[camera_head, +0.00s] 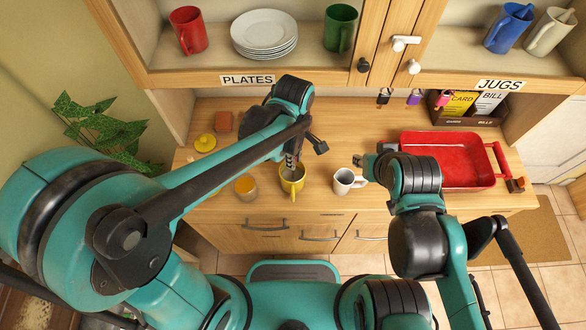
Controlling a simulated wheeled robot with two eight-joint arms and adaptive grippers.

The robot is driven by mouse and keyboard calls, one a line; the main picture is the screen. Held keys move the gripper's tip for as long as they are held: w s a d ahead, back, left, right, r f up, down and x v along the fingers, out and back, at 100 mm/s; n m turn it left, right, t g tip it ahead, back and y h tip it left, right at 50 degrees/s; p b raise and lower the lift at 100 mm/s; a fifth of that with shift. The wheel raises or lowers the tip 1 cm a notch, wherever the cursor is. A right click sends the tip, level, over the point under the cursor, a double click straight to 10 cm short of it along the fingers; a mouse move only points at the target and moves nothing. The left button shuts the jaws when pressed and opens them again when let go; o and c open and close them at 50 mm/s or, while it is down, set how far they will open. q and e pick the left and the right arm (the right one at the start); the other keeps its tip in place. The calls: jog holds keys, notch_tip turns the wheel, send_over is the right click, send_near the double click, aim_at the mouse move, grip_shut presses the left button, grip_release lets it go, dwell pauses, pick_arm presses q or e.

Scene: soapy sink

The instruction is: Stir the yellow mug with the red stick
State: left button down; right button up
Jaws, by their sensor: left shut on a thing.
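The yellow mug (292,182) stands upright on the wooden counter. My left gripper (293,150) points down right above it. It is shut on a thin dark, banded thing (290,164) that reaches down to the mug's mouth. Its colour does not show as red, and I cannot tell whether it is the stick. No red stick shows clearly elsewhere. My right gripper (366,166) is beside the white mug (344,182), close to its handle; I cannot tell whether they touch or how its fingers stand.
A red tray (440,178) lies at the right of the counter. A yellow-lidded pot (205,143), an orange block (223,121) and a yellow jar (246,187) are at the left. Shelves with plates (264,34) and mugs hang above. The counter's back middle is mostly clear.

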pick_arm(q)
jog(key=shift+s+a+r, duration=0.1)
jog(key=shift+r, duration=0.1)
jog(key=shift+r+p, duration=0.45)
jog(key=shift+p, duration=0.05)
jog(key=shift+r+p, duration=3.05)
jog(key=shift+r, duration=0.9)
notch_tip(320, 180, up, 4)
jog(key=p, duration=0.2)
jog(key=shift+f+p, duration=0.25)
jog(key=shift+p, duration=0.05)
